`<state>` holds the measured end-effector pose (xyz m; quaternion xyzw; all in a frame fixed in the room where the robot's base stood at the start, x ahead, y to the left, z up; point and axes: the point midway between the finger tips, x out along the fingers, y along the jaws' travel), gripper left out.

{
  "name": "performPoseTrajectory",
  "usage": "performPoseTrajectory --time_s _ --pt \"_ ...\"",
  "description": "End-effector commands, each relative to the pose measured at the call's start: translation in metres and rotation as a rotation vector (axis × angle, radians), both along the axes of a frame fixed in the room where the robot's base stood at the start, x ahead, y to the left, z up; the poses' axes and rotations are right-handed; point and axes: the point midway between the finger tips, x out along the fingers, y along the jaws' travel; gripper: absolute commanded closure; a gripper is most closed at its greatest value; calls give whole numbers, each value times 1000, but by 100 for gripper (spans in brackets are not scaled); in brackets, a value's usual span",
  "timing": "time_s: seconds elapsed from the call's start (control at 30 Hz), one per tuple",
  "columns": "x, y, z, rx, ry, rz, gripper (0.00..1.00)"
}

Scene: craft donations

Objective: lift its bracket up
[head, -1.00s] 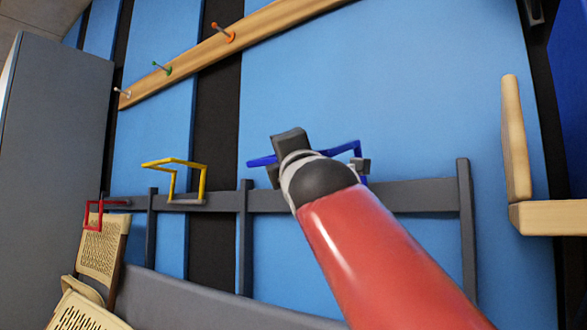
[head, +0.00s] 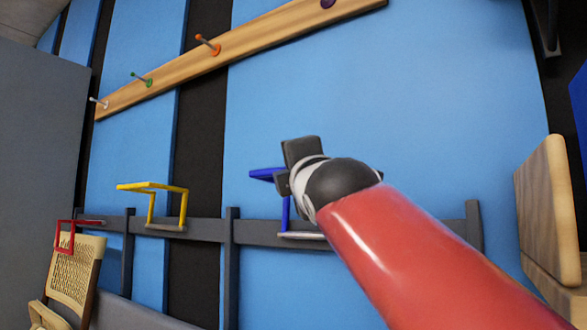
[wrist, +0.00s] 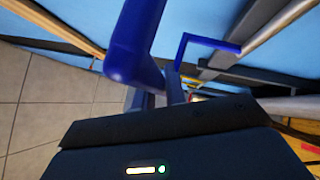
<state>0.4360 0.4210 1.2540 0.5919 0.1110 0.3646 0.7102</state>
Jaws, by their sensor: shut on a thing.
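A blue angular bracket (head: 286,212) stands on the dark grey rail (head: 205,231), with a pale plate at its foot. My gripper (head: 291,170) is at the bracket's upper part and hides some of it. In the wrist view the thick blue bar of the bracket (wrist: 132,45) comes down to my dark jaws (wrist: 165,118), which are shut on it. Another blue length shows behind it. The exact contact between jaws and bar is partly hidden.
A yellow bracket (head: 155,188) and a red bracket (head: 70,238) sit along the rail to the left. A wooden peg board (head: 240,54) runs above. A woven chair (head: 76,275) is at lower left; a wooden piece (head: 550,195) is at right.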

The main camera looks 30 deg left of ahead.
Motion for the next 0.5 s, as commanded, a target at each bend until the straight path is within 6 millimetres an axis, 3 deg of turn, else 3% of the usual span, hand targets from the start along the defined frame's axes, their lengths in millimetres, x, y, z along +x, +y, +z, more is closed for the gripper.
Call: performPoseTrajectory --time_s 0.43,0.47,0.5 --pt "0 0 1 0 -1 -1 100" --pt "0 0 1 0 -1 -1 84" --pt "0 0 1 0 -1 -1 78"
